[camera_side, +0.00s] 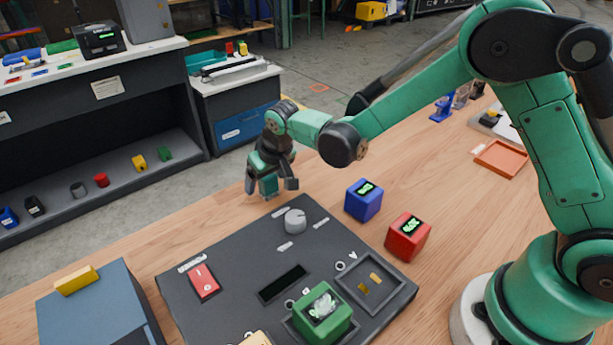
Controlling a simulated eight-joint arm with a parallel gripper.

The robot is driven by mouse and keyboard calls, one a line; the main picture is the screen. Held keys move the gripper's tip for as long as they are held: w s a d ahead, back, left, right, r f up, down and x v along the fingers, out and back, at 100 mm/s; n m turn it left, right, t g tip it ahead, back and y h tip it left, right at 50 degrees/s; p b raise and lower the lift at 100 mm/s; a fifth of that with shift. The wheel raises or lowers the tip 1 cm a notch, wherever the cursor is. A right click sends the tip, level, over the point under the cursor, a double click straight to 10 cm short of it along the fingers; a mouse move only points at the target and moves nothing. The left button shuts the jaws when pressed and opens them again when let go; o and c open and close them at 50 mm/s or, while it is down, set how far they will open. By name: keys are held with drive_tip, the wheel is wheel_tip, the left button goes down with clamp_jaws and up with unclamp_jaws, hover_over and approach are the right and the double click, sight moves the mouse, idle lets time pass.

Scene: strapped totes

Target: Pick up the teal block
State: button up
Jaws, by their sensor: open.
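A small teal block (268,185) appears between the fingers of my gripper, near the far corner of the dark panel. My gripper (270,186) points down over the wooden table with its fingers apart, one on each side of the block. I cannot tell whether either finger touches it. The block's upper part is hidden by the gripper, and whether it rests on the table is hard to tell.
A blue cube (364,200) and a red cube (407,237) stand right of the panel (235,245). The panel carries a grey knob (295,221), a red switch (203,282) and a green block (322,314). An orange tray (502,159) lies farther right.

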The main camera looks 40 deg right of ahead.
drive_tip(key=shift+w+f, duration=0.2)
drive_tip(key=shift+f, duration=0.25)
clamp_jaws()
wheel_tip(320, 180, up, 20)
idle(0.5)
